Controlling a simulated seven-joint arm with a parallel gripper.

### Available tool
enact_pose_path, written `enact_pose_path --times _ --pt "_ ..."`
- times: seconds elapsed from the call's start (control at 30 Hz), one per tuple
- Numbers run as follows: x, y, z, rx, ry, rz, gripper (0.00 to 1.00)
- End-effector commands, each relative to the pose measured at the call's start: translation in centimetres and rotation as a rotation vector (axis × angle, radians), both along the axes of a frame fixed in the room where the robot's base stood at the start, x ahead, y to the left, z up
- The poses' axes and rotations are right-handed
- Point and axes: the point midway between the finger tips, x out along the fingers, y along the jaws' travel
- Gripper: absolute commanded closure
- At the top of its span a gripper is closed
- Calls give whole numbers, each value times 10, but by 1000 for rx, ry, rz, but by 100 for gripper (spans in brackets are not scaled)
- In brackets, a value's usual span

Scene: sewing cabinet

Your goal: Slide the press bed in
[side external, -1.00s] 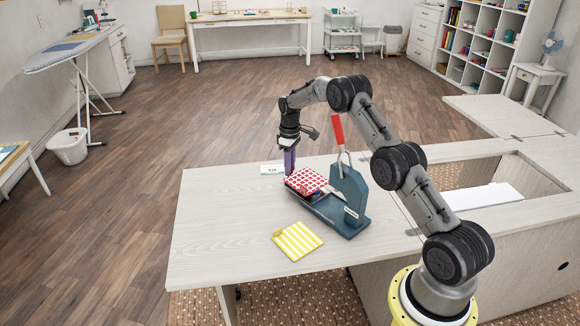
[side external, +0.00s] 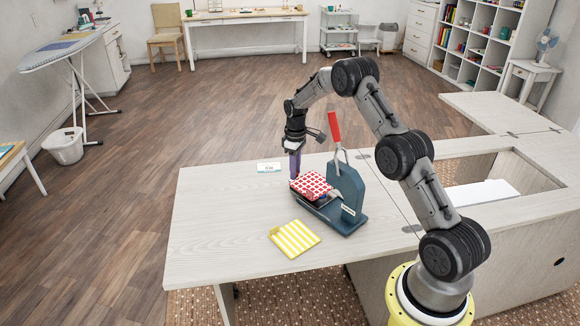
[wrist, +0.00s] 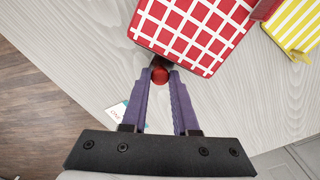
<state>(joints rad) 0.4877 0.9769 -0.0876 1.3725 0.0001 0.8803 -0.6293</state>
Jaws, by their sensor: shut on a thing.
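The dark blue press (side external: 348,195) stands on the pale table with its red lever handle (side external: 334,126) raised. Its press bed (side external: 343,223) runs low at the front left of the upright. A red and white checked cloth (side external: 312,186) lies over the bed and hides much of it; the cloth (wrist: 195,30) also fills the top of the wrist view. My gripper (side external: 295,177) points down at the cloth's left end. In the wrist view my purple fingers (wrist: 160,77) are shut on a round red knob (wrist: 160,74) at the cloth's edge.
The left part of the table (side external: 215,220) is clear.

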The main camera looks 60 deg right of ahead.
Motion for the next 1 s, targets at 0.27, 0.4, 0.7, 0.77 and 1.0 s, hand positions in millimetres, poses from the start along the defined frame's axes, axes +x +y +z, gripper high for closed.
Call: enact_pose_path --times 0.27,0.4,0.7,0.77,1.0 --pt "-2 1 1 -2 -2 1 100" --pt "-2 1 1 -2 -2 1 60" --pt "-2 1 1 -1 -1 0 42" --pt "-2 1 1 -1 -1 0 42" --pt "-1 0 21 -2 -4 0 42"
